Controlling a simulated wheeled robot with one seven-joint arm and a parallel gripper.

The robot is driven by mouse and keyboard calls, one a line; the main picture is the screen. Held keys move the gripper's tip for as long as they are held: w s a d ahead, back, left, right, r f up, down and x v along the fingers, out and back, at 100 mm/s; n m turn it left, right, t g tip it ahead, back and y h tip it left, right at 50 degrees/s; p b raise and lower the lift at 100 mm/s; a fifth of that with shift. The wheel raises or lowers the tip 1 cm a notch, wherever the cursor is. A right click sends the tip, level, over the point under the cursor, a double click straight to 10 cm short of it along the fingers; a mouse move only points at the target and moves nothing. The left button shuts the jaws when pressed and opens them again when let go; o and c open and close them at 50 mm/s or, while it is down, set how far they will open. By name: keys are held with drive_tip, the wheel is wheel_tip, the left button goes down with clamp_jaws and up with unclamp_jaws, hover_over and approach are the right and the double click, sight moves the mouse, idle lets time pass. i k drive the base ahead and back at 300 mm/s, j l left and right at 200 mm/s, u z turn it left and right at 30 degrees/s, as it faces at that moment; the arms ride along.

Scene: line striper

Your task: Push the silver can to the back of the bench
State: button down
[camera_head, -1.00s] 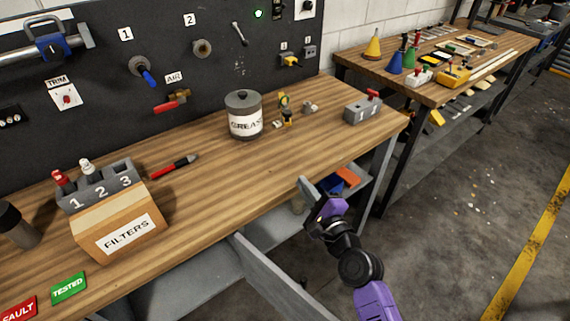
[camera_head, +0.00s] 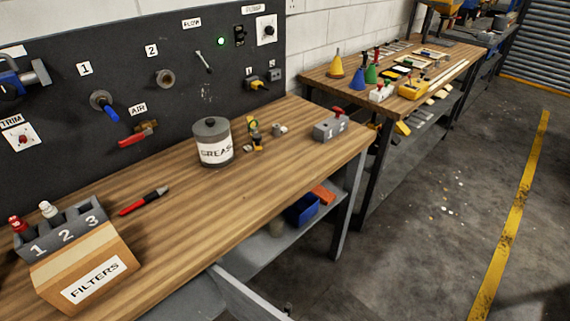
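The silver can, a grey lidded can with a white GREASE label (camera_head: 214,143), stands upright on the wooden bench (camera_head: 190,220). It sits toward the rear half of the bench top, with some bare wood between it and the black back panel (camera_head: 60,130). My gripper is not in view now, so I cannot see its fingers. Nothing touches the can's left side. Small fittings stand just to its right.
Small brass and yellow fittings (camera_head: 253,133) are right of the can, and a grey block with a red knob (camera_head: 331,126) is farther right. The FILTERS box (camera_head: 90,273) stands front left. An open drawer (camera_head: 245,300) juts out below.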

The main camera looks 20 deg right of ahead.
sight(217, 151)
drive_tip(key=i+j+z, duration=0.45)
drive_tip(key=j, duration=0.2)
drive_tip(key=i+j+z, duration=0.2)
drive_tip(key=j, duration=0.15)
drive_tip(key=j+z, duration=0.25)
drive_tip(key=j, duration=0.15)
drive_tip(key=i+j+z, duration=0.2)
drive_tip(key=j, duration=0.2)
